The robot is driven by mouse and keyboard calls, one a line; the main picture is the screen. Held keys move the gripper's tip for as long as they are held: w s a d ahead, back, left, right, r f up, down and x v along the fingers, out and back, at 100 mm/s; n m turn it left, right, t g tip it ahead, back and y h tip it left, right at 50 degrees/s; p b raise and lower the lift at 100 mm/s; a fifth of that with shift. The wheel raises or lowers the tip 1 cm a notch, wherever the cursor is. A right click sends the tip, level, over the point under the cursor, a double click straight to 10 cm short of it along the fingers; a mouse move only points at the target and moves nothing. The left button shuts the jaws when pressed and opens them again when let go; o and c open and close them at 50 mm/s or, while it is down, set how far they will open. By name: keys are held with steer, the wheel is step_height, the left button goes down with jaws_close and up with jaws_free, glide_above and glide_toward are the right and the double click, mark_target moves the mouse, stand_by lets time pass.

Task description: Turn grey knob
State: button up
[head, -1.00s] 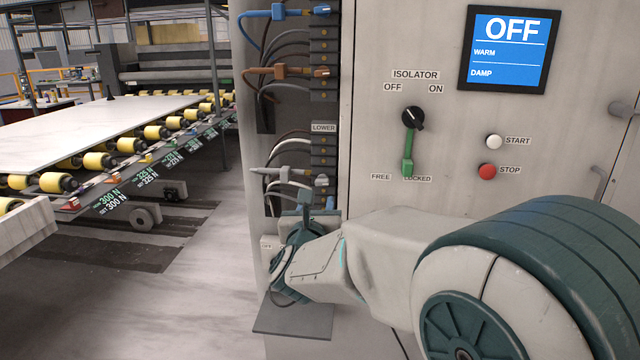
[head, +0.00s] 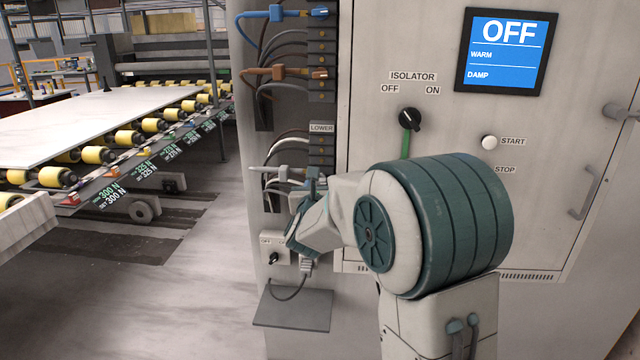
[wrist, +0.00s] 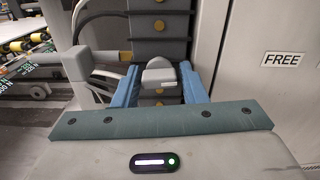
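The grey knob (wrist: 158,74) shows in the wrist view, on the dark terminal column in the cabinet's open side. My gripper (wrist: 159,88) is open, with a blue finger on either side of the knob and a visible gap on both sides. A grey plug with a cable (wrist: 85,70) is just left of the left finger. In the head view my gripper (head: 312,182) is at the lower terminals, right of the grey plug (head: 278,170). The knob itself is mostly hidden there by my gripper.
Blue (head: 268,14) and brown (head: 268,73) plugs sit higher on the column. The cabinet front holds the isolator switch (head: 410,118), a START button (head: 489,142) and a screen reading OFF (head: 503,50). A small black knob (head: 273,258) and a grey shelf (head: 292,309) are below.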

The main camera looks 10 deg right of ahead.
steer(key=c, duration=0.7)
